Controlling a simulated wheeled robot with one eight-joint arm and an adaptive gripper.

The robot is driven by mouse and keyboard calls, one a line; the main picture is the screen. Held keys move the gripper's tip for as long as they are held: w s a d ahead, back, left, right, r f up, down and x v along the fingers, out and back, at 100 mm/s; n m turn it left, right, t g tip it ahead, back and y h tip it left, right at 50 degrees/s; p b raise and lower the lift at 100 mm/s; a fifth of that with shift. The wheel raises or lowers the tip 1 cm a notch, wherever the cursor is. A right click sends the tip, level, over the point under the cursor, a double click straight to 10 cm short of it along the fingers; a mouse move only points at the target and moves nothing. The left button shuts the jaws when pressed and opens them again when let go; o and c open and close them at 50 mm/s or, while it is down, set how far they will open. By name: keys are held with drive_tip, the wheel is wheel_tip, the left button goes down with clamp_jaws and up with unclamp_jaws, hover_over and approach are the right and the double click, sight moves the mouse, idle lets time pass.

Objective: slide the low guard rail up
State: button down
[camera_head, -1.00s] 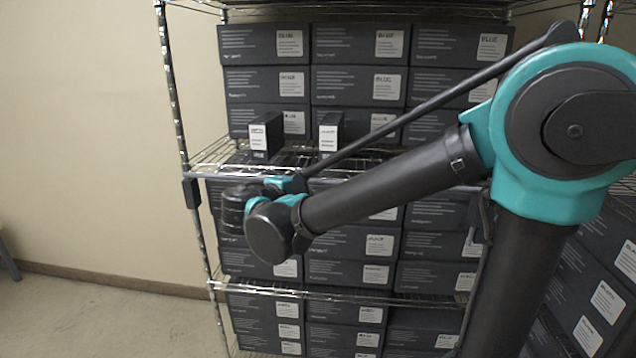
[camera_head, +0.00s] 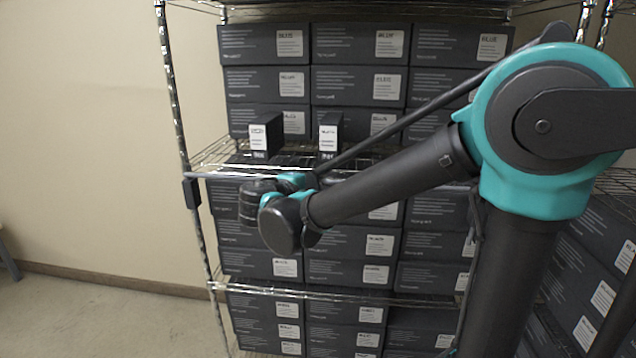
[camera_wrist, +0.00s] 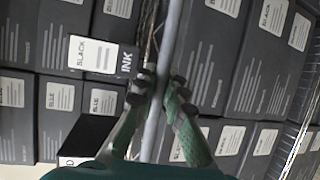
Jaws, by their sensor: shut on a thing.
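The low guard rail (camera_head: 222,175) is a thin grey bar across the front of the shelf bay, at about the level of the middle wire shelf. A dark bracket (camera_head: 192,193) sits at its left end on the post. In the wrist view the rail (camera_wrist: 171,45) runs upright through the picture. My gripper (camera_wrist: 161,88) is shut on the rail, with a green-padded finger on each side. In the head view my wrist hides the fingers and part of the rail.
Dark labelled boxes (camera_head: 360,45) fill the shelves behind the rail. Two small upright boxes (camera_head: 265,135) (camera_head: 330,133) stand on the middle wire shelf (camera_head: 215,155). A chrome post (camera_head: 172,90) stands at left.

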idle(0.3)
wheel_tip(320, 180, up, 8)
drive_tip(key=shift+r, duration=0.25)
drive_tip(key=shift+a, duration=0.1)
drive_tip(key=c, duration=1.6)
unclamp_jaws()
drive_tip(key=shift+o, duration=0.2)
drive_tip(key=shift+s, duration=0.15)
drive_tip(key=v, duration=1.1)
drive_tip(key=shift+s+a, duration=0.2)
drive_tip(key=shift+s, duration=0.15)
